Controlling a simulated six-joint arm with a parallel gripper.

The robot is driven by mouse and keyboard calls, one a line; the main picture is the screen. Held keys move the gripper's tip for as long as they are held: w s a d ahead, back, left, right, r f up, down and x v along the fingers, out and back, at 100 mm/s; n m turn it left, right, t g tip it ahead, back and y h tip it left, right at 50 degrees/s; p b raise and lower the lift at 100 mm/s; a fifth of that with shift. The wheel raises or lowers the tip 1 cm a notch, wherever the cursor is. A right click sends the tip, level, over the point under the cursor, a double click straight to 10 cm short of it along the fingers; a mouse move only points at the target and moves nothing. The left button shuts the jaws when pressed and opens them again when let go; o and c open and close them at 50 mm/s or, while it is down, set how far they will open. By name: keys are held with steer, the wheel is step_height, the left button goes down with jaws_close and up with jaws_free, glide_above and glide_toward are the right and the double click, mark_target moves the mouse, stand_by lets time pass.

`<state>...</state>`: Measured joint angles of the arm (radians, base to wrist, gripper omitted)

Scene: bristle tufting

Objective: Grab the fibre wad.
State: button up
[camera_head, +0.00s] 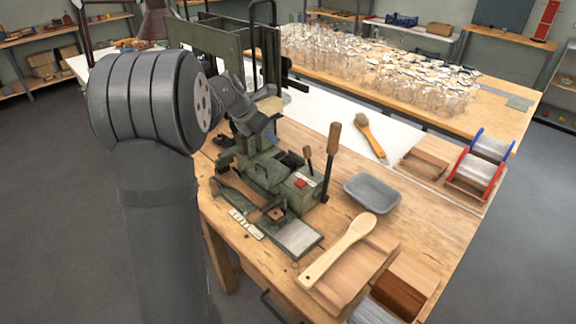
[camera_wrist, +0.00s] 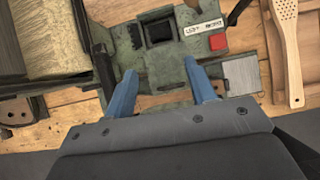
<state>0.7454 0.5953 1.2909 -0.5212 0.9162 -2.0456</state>
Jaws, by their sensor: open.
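In the wrist view, a pale straw-coloured mass of fibres (camera_wrist: 48,38) lies in a dark-framed holder at the upper left; it is the only thing there that looks like the fibre wad. My gripper (camera_wrist: 158,68) is open, its two blue fingers apart with nothing between them. The fingers are over the green machine (camera_wrist: 145,60), to the right of the fibres and apart from them.
The green machine (camera_head: 268,172) has upright levers with wooden handles (camera_head: 333,138). A grey tray (camera_head: 372,192), a wooden paddle (camera_head: 338,250) and a brush (camera_head: 369,134) lie to its right. Many clear glasses (camera_head: 390,65) stand on the bench behind. Bare bench shows around the grey tray.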

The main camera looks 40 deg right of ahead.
glide_toward(288, 161)
steer(key=x, duration=0.3)
steer(key=shift+s+d, duration=0.1)
steer(key=shift+d, duration=0.1)
steer(key=shift+x, duration=2.7)
steer(key=shift+a, duration=0.15)
steer(key=c, duration=0.6)
